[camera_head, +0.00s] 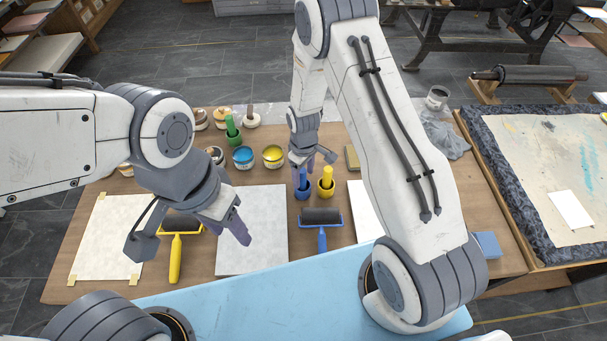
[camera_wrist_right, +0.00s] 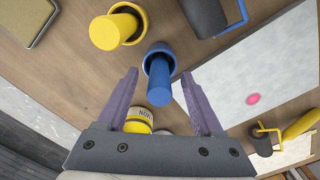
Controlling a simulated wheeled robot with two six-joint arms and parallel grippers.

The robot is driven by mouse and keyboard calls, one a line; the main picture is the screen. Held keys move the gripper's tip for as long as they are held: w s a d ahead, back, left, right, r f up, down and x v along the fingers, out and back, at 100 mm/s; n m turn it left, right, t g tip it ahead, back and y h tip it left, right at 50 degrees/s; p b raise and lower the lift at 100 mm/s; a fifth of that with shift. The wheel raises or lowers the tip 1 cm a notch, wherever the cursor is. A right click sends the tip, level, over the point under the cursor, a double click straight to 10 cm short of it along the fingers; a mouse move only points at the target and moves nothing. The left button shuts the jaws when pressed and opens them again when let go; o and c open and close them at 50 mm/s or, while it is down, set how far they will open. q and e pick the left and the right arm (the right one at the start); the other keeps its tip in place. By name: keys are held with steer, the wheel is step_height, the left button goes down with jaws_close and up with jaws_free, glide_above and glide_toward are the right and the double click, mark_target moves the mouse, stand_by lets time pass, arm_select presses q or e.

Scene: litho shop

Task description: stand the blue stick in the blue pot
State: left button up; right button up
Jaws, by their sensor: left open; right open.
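The blue stick (camera_head: 302,177) stands in the blue pot (camera_head: 303,194), close to upright, in the middle of the table. In the right wrist view the blue stick (camera_wrist_right: 159,82) rises out of the blue pot (camera_wrist_right: 158,48) toward the camera. My right gripper (camera_head: 313,167) is open just behind the stick; in its wrist view the fingers (camera_wrist_right: 161,98) lie on either side of the stick's free end, with gaps. My left gripper (camera_head: 238,230) is open and empty above the white sheet, left of the blue-handled roller. The pot's inside is mostly hidden.
A yellow pot with a yellow stick (camera_head: 326,177) stands close right of the blue pot. A blue-handled roller (camera_head: 321,218) lies in front, a yellow-handled one (camera_head: 175,258) at left. Ink cans (camera_head: 243,158) and a green stick (camera_head: 230,126) stand behind left.

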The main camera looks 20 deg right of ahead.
step_height(320, 180, up, 9)
steer(key=shift+f+b, duration=0.2)
steer(key=shift+b, duration=0.65)
steer(key=shift+r, duration=0.7)
